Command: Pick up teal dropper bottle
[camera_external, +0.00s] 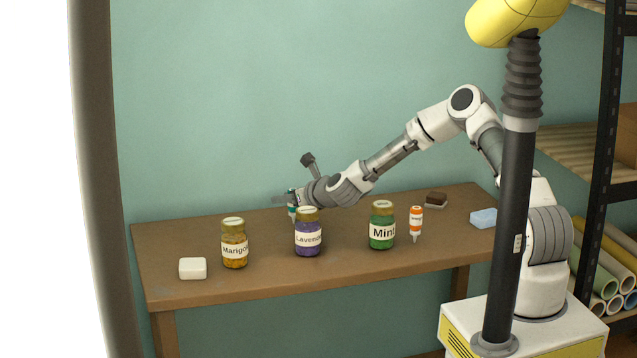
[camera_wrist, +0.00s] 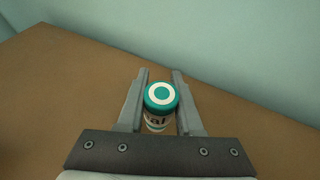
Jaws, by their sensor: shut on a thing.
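The teal dropper bottle (camera_wrist: 160,97) is between the two fingers of my gripper (camera_wrist: 160,90) in the wrist view. Its round teal top with a white ring faces the camera, and part of a pale label shows below. The fingers are shut on its sides. In the external view the teal bottle (camera_external: 292,208) is a small sliver behind the Lavender jar, at my gripper (camera_external: 285,200) over the back of the table. I cannot tell whether its lower end touches the table.
On the wooden table (camera_external: 280,280) stand the Marigold jar (camera_external: 234,243), Lavender jar (camera_external: 308,233), Mint jar (camera_external: 382,226) and an orange dropper bottle (camera_external: 416,222). A white soap (camera_external: 193,268), blue block (camera_external: 483,218) and brown block (camera_external: 436,199) lie there. A wall is behind.

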